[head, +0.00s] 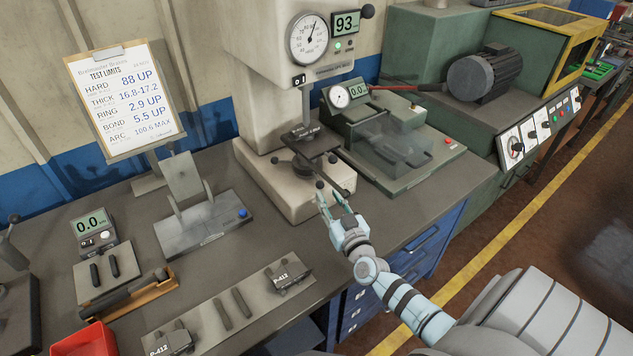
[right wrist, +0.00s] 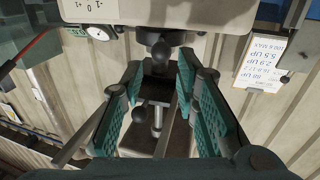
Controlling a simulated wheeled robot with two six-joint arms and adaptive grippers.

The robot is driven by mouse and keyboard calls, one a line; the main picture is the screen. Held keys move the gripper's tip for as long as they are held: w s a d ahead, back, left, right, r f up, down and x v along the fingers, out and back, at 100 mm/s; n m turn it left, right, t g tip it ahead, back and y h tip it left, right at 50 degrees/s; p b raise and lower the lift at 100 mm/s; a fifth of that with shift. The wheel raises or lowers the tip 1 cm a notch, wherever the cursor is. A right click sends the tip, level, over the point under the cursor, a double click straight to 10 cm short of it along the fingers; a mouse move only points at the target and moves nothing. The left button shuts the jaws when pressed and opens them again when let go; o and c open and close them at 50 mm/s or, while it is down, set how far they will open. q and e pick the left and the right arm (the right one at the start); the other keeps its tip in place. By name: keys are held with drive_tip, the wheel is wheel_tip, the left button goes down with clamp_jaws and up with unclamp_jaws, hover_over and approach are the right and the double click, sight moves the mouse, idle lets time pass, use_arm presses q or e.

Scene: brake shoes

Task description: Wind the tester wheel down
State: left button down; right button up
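The hardness tester (head: 255,55) stands at the back middle, its display (head: 345,24) reading 93 and its dial (head: 308,38) beside it. A dark brake shoe (head: 304,131) lies on its small table under the spindle. The tester wheel, low under this table, shows as dark round knobs (head: 320,184) on spokes; its hub is mostly hidden. My right gripper (head: 334,197) is at the wheel's front side, fingers apart. My left gripper is out of view.
A green tester with a clear cover (head: 395,145) stands close to the right. A grey stand (head: 200,220) is to the left. A plate with tagged shoes (head: 230,308) lies in front, near a red bin (head: 92,340). Bare bench lies between.

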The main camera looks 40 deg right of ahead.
sight(316, 177)
drive_tip(key=b+x, duration=0.1)
drive_tip(key=x, duration=0.2)
drive_tip(key=b+x, duration=0.1)
drive_tip(key=x, duration=0.2)
drive_tip(key=b+x, duration=0.1)
drive_tip(key=x, duration=0.1)
drive_tip(key=shift+w+f+b, duration=0.35)
drive_tip(key=shift+w+b, duration=0.05)
drive_tip(key=shift+w+d+r, duration=0.15)
drive_tip(key=shift+w+r, duration=0.05)
drive_tip(key=shift+w, duration=0.2)
clamp_jaws()
drive_tip(key=shift+f, duration=0.1)
